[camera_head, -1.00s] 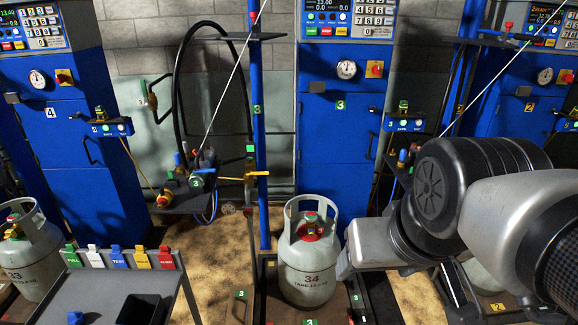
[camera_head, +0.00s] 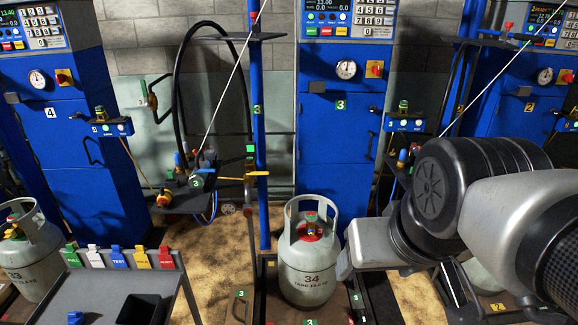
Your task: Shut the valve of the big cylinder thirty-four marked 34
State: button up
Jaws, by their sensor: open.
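The big cylinder marked 34 (camera_head: 308,281) is light grey and stands upright at the lower middle, under the blue column marked 3. Its valve (camera_head: 311,230) sits inside the collar, with red around it and a green part on top. Whether the valve is open or shut cannot be seen. My gripper (camera_head: 344,266) is close to the right side of the cylinder, below the valve's height in the picture. It is open, with nothing seen between its fingers, which are small and partly hidden. Whether it touches the cylinder cannot be told.
A blue post (camera_head: 260,140) stands just behind and left of the cylinder. A grey cart (camera_head: 88,295) with coloured tags and a black bin (camera_head: 139,309) is at the lower left. Another grey cylinder (camera_head: 35,255) stands at the far left. A hose and shelf (camera_head: 185,203) hang left of the post.

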aim_at(309, 217)
jog(key=i+z, duration=0.15)
jog(key=i, duration=0.3)
jog(key=i+j+z, duration=0.1)
jog(key=i, duration=0.35)
jog(key=i+j+z, duration=0.15)
jog(key=i, duration=0.35)
